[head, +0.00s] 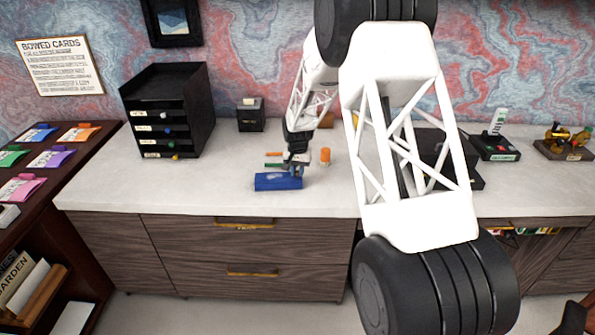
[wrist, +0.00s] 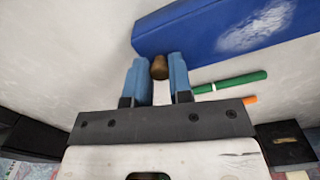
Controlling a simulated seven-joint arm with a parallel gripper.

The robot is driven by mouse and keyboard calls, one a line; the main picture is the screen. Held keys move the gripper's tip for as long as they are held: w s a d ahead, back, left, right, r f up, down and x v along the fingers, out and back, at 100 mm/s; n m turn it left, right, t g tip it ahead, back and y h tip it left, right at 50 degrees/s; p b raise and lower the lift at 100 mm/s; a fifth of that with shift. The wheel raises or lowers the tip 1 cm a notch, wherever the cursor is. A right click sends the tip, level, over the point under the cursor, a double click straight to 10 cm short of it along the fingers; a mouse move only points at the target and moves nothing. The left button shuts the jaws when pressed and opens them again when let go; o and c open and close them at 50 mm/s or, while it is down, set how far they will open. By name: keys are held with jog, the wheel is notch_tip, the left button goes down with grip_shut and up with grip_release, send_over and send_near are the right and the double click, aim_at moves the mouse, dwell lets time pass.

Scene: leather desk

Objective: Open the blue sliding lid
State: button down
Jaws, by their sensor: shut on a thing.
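The blue box (head: 278,182) lies on the white countertop near its front edge, and it fills the upper right of the wrist view (wrist: 215,30). Its blue top bears a pale, worn-looking patch. I cannot make out a seam between lid and body. A small brown knob (wrist: 159,68) sits at the near long edge of the box. My gripper (wrist: 158,72) has its two blue fingers on either side of this knob and is shut on it. In the head view my gripper (head: 296,168) is at the box's right rear, and the knob is hidden there.
A green marker (wrist: 230,83) and an orange stick (wrist: 249,100) lie beside the box. An orange cylinder (head: 325,156) stands to the right. A black drawer unit (head: 170,110) and a small dark box (head: 251,118) stand behind. The counter left of the blue box is clear.

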jog(key=shift+d, duration=0.15)
jog(key=d, duration=0.5)
jog(key=w+d, duration=0.1)
jog(key=d, duration=1)
jog(key=shift+w+d, duration=0.1)
jog(key=shift+w, duration=0.05)
jog(key=c, duration=1)
grip_release()
jog(key=shift+r, duration=0.1)
jog(key=shift+r, duration=3.8)
